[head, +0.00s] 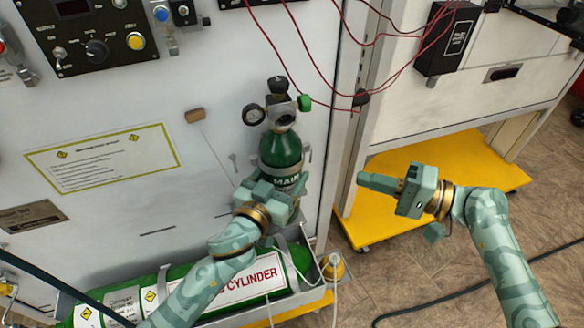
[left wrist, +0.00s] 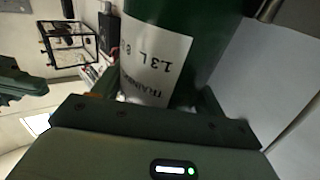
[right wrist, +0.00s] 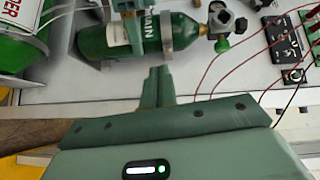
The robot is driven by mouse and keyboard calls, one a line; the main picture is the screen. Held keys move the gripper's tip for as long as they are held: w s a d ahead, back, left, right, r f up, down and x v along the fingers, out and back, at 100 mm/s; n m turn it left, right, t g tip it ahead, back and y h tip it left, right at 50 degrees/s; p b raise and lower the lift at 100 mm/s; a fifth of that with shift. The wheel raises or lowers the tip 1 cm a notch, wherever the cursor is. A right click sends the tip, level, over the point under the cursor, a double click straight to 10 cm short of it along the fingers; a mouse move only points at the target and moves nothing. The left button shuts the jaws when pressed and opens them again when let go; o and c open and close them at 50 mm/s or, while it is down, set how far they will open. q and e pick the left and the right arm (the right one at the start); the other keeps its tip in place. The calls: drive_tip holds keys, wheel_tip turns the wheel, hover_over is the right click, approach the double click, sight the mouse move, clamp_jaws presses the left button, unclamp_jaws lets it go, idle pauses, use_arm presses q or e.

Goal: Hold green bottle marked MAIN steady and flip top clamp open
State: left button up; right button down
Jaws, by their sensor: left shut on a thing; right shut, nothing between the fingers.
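The green bottle marked MAIN (head: 281,149) stands upright against the white panel, with a gauge and valve on top. It also shows in the right wrist view (right wrist: 190,36) and close up, with a white label, in the left wrist view (left wrist: 205,45). A grey band clamp (right wrist: 167,38) goes around its upper body; whether its latch is open cannot be told. My left gripper (head: 276,190) is shut on the bottle's body, below the clamp. My right gripper (head: 364,181) is shut and empty, to the right of the bottle and apart from it.
A large green cylinder (head: 190,284) lies in a yellow-edged cradle below. Red wires (head: 330,62) hang above right of the bottle. A yellow wheeled base (head: 380,215) stands behind my right gripper, and a black cable (head: 440,308) crosses the floor.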

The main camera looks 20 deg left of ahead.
drive_tip(key=w+m+t, duration=0.1)
drive_tip(key=m+t, duration=0.1)
drive_tip(key=w+a+m+t+h, duration=0.1)
drive_tip(key=m+t, duration=0.1)
drive_tip(key=t, duration=0.1)
drive_tip(key=w+a+m+t+h, duration=0.1)
drive_tip(key=m+t, duration=0.1)
drive_tip(key=shift+w+a, duration=0.1)
drive_tip(key=shift+a, duration=0.05)
drive_tip(key=x, duration=1)
drive_tip(key=shift+w, duration=0.1)
drive_tip(key=shift+s+d, duration=0.15)
drive_tip(key=shift+s, duration=0.85)
drive_tip(key=shift+s+d, duration=0.15)
drive_tip(key=shift+s, duration=0.85)
drive_tip(key=shift+s+d, duration=0.1)
drive_tip(key=shift+s, duration=0.05)
